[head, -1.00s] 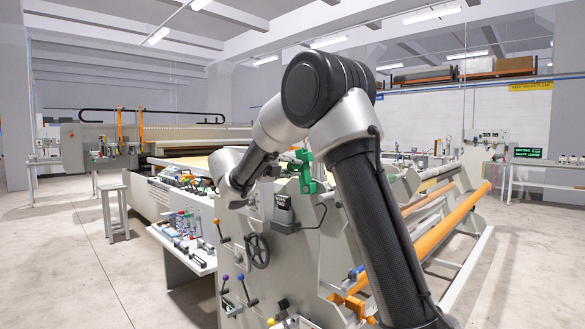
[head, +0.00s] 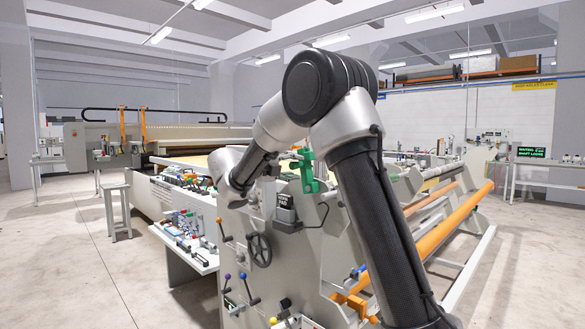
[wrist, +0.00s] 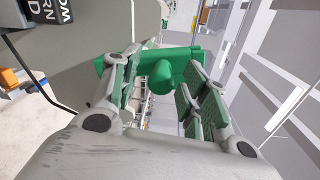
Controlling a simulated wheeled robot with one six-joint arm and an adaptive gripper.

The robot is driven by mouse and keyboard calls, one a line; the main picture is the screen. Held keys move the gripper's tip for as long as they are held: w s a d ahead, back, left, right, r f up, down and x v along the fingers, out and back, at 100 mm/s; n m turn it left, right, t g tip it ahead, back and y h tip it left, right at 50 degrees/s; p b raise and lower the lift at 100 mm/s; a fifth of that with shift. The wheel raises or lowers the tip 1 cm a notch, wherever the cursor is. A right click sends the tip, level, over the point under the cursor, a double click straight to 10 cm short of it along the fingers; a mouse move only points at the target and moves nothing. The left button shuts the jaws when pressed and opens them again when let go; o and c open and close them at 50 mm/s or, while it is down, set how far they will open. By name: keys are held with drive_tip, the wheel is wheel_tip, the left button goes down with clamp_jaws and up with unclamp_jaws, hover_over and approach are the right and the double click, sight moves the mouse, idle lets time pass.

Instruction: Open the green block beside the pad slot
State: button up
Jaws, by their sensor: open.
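The green block (head: 307,168) stands on top of the grey machine side plate in the head view. In the wrist view the green block (wrist: 185,66) spans the space between my fingers, with a rounded green knob facing me. My gripper (wrist: 160,92) is open, one finger on each side of the knob; I cannot tell whether either finger touches it.
A black handwheel (head: 259,249) and coloured-knob levers (head: 226,279) are on the side plate. A shelf of small parts (head: 186,244) stands to the left. Orange rollers (head: 450,222) lie to the right. Open floor lies at the left.

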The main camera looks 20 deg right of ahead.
drive_tip(key=f+v, duration=0.1)
drive_tip(key=v, duration=1)
drive_tip(key=shift+r, duration=0.5)
drive_tip(key=shift+a, duration=0.15)
